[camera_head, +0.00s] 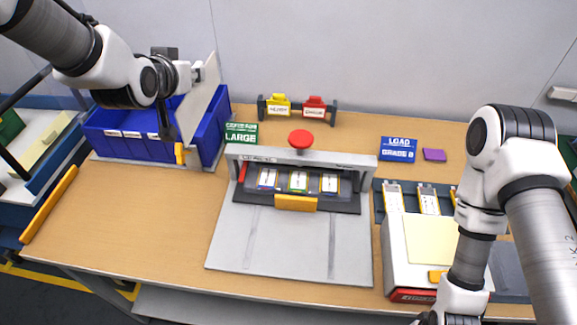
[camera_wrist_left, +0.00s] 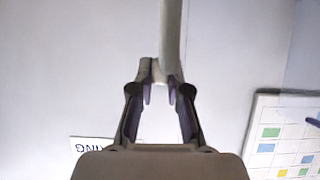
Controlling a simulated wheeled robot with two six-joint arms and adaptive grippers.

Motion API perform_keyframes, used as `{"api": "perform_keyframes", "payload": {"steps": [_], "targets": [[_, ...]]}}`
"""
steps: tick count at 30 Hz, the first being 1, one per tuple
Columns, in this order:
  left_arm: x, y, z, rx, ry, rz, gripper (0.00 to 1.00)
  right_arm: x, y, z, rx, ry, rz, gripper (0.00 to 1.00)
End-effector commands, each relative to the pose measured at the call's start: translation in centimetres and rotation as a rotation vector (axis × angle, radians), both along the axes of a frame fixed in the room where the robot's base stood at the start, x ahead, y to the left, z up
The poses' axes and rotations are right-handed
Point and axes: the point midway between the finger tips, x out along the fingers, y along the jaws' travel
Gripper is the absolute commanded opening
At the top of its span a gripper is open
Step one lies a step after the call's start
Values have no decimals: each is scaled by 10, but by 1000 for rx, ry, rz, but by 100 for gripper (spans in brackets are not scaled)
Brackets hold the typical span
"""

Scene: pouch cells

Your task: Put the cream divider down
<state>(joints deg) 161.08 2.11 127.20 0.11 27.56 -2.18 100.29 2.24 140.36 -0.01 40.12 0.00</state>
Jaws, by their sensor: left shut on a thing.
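The cream divider (camera_head: 199,101) is a thin pale panel, held upright and slightly tilted at the blue bin in the head view. My left gripper (camera_head: 198,73) is shut on its upper part. In the left wrist view the divider (camera_wrist_left: 171,38) shows edge-on as a pale strip between the fingertips of my left gripper (camera_wrist_left: 159,80). The divider's lower part overlaps the blue bin (camera_head: 133,147) in the picture; I cannot tell whether it touches the bin. My right arm comes in from the right, and its gripper fingers are beyond the bottom edge.
A grey press fixture (camera_head: 235,245) with a red knob (camera_head: 301,139) stands mid-table. A green LARGE sign (camera_head: 241,133) is close right of the bin. Yellow and red tags (camera_head: 296,107) stand behind. A white box (camera_head: 403,260) is at the right. Wood left of the fixture is clear.

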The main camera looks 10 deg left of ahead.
Motion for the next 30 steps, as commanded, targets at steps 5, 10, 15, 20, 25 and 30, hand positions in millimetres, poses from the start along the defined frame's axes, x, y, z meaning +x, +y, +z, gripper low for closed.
{"api": "perform_keyframes", "payload": {"steps": [5, 10, 15, 20, 25, 30], "targets": [[0, 0, -11, 1, 6, -1, 0, -1, 0, 1, 0, 2, -1, 0], [-1, 0, -59, 1, 12, 1, 0, 0, 0, 5, 0, 1, -1, 0], [-1, -1, -113, 0, 10, 1, 0, 0, 0, 10, 0, 1, -1, 0], [-1, -1, -156, 0, 7, 1, 0, 0, 0, 15, 0, 1, -1, 0], [-1, -1, -193, 1, 5, 1, 0, 0, 0, 19, 0, 1, -1, 0], [-1, -1, -226, 1, 5, 1, 0, 0, 0, 24, 0, 1, -1, 0]]}}
